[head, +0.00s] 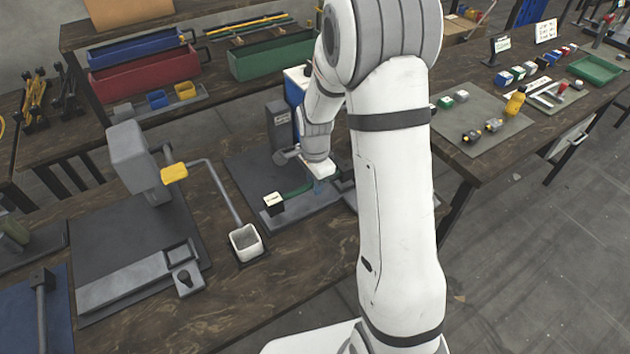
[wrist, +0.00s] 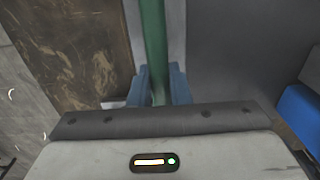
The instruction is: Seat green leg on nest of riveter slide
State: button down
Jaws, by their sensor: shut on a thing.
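The green leg (head: 295,192) is a slim bar in the head view, over the dark base plate of the middle press. It also runs up the middle of the wrist view (wrist: 153,40). My gripper (head: 319,186) is shut on it, with a blue finger on each side in the wrist view (wrist: 158,90). A grey strip lies under the leg; I cannot tell whether they touch. A small white-topped block (head: 273,203) is at the leg's left end. The left press has a grey slide (head: 120,290) with a square nest (head: 180,256). My arm hides part of the middle press.
The left press (head: 133,158) has a yellow pad (head: 174,173). A white open cup (head: 245,241) stands between the presses. Red (head: 140,76) and green bins (head: 270,60) stand behind. Another table at right holds a mat (head: 480,120) with small parts.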

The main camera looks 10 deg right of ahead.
jog(key=shift+f, duration=0.5)
jog(key=shift+f+b, duration=0.65)
jog(key=shift+b, duration=0.05)
dwell(0.3)
jog(key=c, duration=1.3)
grip_release()
notch_tip(320, 180, up, 8)
jog(key=shift+f, duration=0.2)
jog(key=shift+s+r+n, duration=0.25)
jog(key=shift+r+n, duration=0.05)
jog(key=shift+r, duration=0.2)
jog(key=s+r+n+t, duration=0.1)
jog(key=s+r+n, duration=0.2)
jog(key=s, duration=0.4)
jog(key=s+r+n, duration=0.4)
jog(key=s+n, duration=0.2)
jog(key=s, duration=0.1)
jog(key=s+r+n+t, duration=0.1)
jog(key=s+r+n, duration=0.2)
jog(key=s+n, duration=0.2)
jog(key=shift+s+d+r+t, duration=0.1)
jog(key=shift+s+r+t, duration=0.1)
jog(key=shift+s, duration=0.25)
jog(key=shift+s+d+r+t, duration=0.1)
jog(key=shift+s+r, duration=0.1)
jog(key=shift+s, duration=0.25)
